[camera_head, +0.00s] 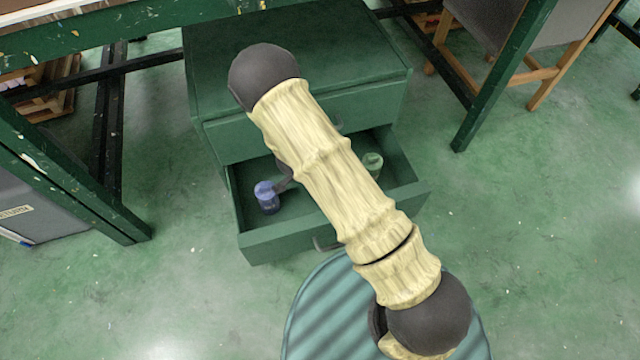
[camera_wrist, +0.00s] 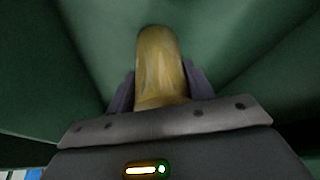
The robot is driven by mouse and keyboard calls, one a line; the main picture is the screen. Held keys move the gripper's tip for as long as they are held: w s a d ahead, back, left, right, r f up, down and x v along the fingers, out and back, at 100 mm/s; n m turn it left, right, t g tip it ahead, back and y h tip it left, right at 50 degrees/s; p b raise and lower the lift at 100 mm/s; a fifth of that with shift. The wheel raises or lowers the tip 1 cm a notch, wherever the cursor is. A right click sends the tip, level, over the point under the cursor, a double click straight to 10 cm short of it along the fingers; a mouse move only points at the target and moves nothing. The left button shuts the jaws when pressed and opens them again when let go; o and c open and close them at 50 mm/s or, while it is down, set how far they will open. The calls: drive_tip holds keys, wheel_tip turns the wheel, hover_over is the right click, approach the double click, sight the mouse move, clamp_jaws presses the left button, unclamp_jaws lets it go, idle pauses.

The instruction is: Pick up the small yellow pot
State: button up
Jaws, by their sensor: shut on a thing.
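The small yellow pot (camera_wrist: 160,65) shows in the wrist view, upper middle, between the two dark fingers of my gripper (camera_wrist: 160,90). My gripper is shut on it. Its near end is hidden by the gripper body. In the head view my arm hides the pot and nearly all of my gripper.
An open green drawer (camera_head: 285,240) of a green cabinet (camera_head: 200,60) holds a blue pot (camera_head: 266,197) at left and a green pot (camera_head: 372,164) at right. Green table legs (camera_head: 505,70) stand on both sides.

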drive_tip(key=shift+r, duration=0.1)
drive_tip(key=shift+r+p, duration=0.7)
drive_tip(key=shift+p, duration=0.3)
drive_tip(key=s+a+p, duration=0.2)
drive_tip(key=a, duration=0.1)
drive_tip(key=s+a+p, duration=0.2)
drive_tip(key=s+a, duration=0.1)
drive_tip(key=shift+s+a+r+p, duration=0.2)
drive_tip(key=shift+p, duration=0.1)
wheel_tip(320, 180, up, 13)
drive_tip(key=p, duration=0.8)
drive_tip(key=shift+w+d, duration=0.1)
